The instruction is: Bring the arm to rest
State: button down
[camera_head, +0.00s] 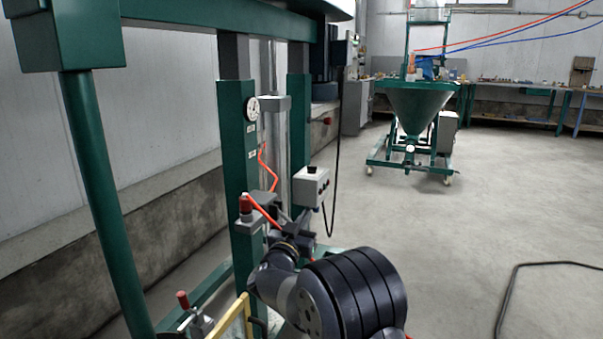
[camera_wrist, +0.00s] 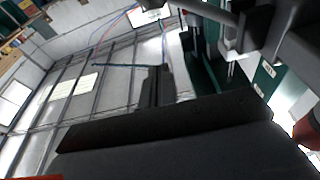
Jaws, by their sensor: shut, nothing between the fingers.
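My arm reaches up from the bottom of the head view, with its dark rounded joint in front of the green machine frame (camera_head: 238,185). My gripper shows in the wrist view as dark fingers (camera_wrist: 155,86) standing up behind a wide dark bar. The fingers are together with nothing between them. In the head view the arm's end lies close to the frame's post and the grey control box (camera_head: 311,186), and the fingers are hard to make out there. I cannot tell whether the arm touches the frame.
A green hopper on a wheeled stand (camera_head: 417,110) is at the back. Green workbenches (camera_head: 530,90) line the far wall. A black cable (camera_head: 512,290) lies on the floor at right. Open grey floor (camera_head: 450,230) spreads right of the arm. A red-handled valve (camera_head: 245,205) is on the frame.

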jog(key=s+a+f+m+p, duration=0.1)
jog(key=s+a+f+p, duration=0.1)
jog(key=s+a+f, duration=0.35)
jog(key=w+d+r+n+y+p, duration=0.2)
jog(key=w+r+n, duration=0.1)
jog(key=r+n, duration=0.25)
jog(key=w+d+r+n+y+p, duration=0.1)
jog(key=w+r+n+p, duration=0.1)
jog(key=w+r+n, duration=0.3)
jog(key=s+a+r+p, duration=0.2)
jog(key=a+r, duration=0.1)
jog(key=r, duration=0.2)
jog(key=f+v, duration=0.1)
jog(key=v, duration=0.7)
jog(key=shift+p, duration=0.45)
jog(key=shift+d+f, duration=0.15)
jog(key=shift+f, duration=0.05)
